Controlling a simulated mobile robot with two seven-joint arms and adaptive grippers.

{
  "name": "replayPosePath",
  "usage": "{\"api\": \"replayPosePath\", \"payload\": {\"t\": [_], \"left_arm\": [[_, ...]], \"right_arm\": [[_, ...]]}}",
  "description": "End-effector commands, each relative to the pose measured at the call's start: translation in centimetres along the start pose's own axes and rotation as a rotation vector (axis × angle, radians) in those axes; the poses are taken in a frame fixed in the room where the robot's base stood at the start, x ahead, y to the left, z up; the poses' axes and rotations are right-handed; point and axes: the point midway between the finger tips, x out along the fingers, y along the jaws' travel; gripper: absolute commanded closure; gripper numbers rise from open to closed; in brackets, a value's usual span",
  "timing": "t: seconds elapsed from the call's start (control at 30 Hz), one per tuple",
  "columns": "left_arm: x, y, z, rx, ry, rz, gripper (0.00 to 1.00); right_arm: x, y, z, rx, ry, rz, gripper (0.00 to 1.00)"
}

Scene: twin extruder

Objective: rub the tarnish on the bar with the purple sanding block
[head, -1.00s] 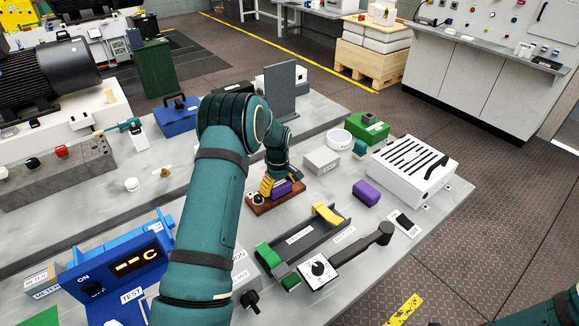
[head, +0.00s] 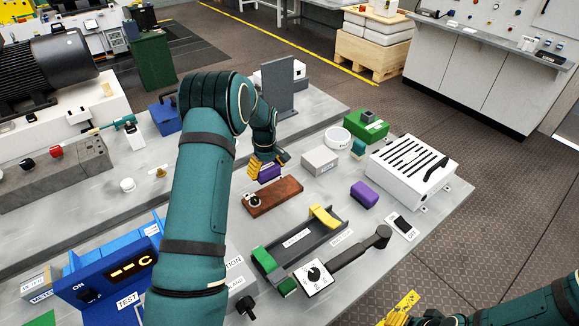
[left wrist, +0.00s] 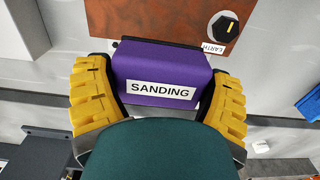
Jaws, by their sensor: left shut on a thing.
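My left gripper (head: 266,166) is shut on the purple sanding block (head: 270,173), just past the far edge of the bar (head: 275,196) in the head view. In the left wrist view the block (left wrist: 160,72) shows its "SANDING" label between the yellow fingers (left wrist: 158,95). The reddish-brown bar (left wrist: 160,18) lies beyond the block there, with darker blotches and a black knob marked "EARTH". Whether the block touches anything below is unclear. My right gripper (head: 405,308) shows at the bottom edge, partly cut off, away from the bar.
A second purple block (head: 364,195) lies to the right. A grey box (head: 321,160), a white vented box (head: 412,170) and an upright grey plate (head: 279,88) stand around. A dark channel with a yellow piece (head: 324,216) and a lever switch (head: 345,260) lie in front.

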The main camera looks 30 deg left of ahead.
Motion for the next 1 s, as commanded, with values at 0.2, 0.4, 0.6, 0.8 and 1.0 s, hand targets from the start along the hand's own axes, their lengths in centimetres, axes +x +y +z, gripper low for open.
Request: {"api": "replayPosePath", "payload": {"t": [0.2,0.4,0.6,0.8,1.0], "left_arm": [[-2.3,-0.4,-0.3,0.001,0.001,0.001,0.58],[-3.1,-0.7,-0.4,0.002,0.0,0.001,0.58],[-3.1,-0.7,-0.4,0.002,0.0,0.001,0.58],[-3.1,-0.7,-0.4,0.002,0.0,0.001,0.58],[-3.1,-0.7,-0.4,0.002,0.0,0.001,0.58]], "right_arm": [[-1.4,-0.4,-0.1,0.001,0.0,-0.002,0.53],[-1.9,-0.6,-0.2,0.001,-0.001,-0.003,0.53],[-1.8,-0.6,-0.2,0.001,-0.001,-0.003,0.53],[-1.8,-0.5,-0.2,0.001,-0.001,-0.003,0.53],[-1.8,-0.5,-0.2,0.001,-0.001,-0.003,0.53]]}}
